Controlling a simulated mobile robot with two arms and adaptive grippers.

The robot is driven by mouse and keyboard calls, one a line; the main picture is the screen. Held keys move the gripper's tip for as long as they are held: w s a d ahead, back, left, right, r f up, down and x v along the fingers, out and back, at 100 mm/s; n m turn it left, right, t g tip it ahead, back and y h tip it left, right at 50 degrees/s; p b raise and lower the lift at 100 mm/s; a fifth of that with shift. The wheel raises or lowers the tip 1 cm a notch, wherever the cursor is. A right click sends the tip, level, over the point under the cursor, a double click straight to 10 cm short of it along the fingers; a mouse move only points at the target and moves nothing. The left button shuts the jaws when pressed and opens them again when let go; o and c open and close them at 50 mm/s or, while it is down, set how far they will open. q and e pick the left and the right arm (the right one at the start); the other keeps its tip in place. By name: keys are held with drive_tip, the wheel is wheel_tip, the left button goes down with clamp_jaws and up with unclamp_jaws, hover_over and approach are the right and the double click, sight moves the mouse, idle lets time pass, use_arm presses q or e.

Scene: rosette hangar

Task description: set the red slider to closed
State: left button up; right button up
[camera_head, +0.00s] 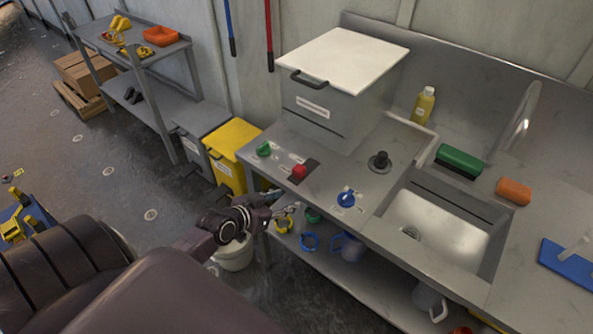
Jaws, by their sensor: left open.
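The red slider (299,171) is a red knob on a dark slot in the grey counter top, near its left front edge. It stands at the lower left part of the slot, and the dark slot shows to its right. A small white label lies beside it, too small to read. My left gripper (290,210) reaches in from the left, in front of the counter's front edge and apart from the slider. It is open and empty. My right gripper is not in view.
A green knob (264,149), a blue knob (346,197) and a black knob (380,160) stand on the counter. A grey box with a white lid (345,58) is behind the slider. The sink (437,225) is to the right.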

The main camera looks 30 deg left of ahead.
use_arm(q)
drive_tip(key=t, duration=0.2)
approach(298, 169)
drive_tip(key=w, duration=0.3)
drive_tip(key=x, duration=0.3)
drive_tip(key=shift+f+p, duration=0.35)
drive_tip(key=x, duration=0.3)
drive_tip(key=shift+w+f, duration=0.1)
drive_tip(key=shift+f, duration=0.05)
drive_tip(key=shift+w+d+f, duration=0.1)
drive_tip(key=shift+w+f, duration=0.2)
drive_tip(key=shift+w, duration=0.3)
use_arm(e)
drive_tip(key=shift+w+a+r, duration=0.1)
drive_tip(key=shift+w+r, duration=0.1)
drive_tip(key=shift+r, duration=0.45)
use_arm(q)
drive_tip(key=shift+c, duration=0.6)
clamp_jaws()
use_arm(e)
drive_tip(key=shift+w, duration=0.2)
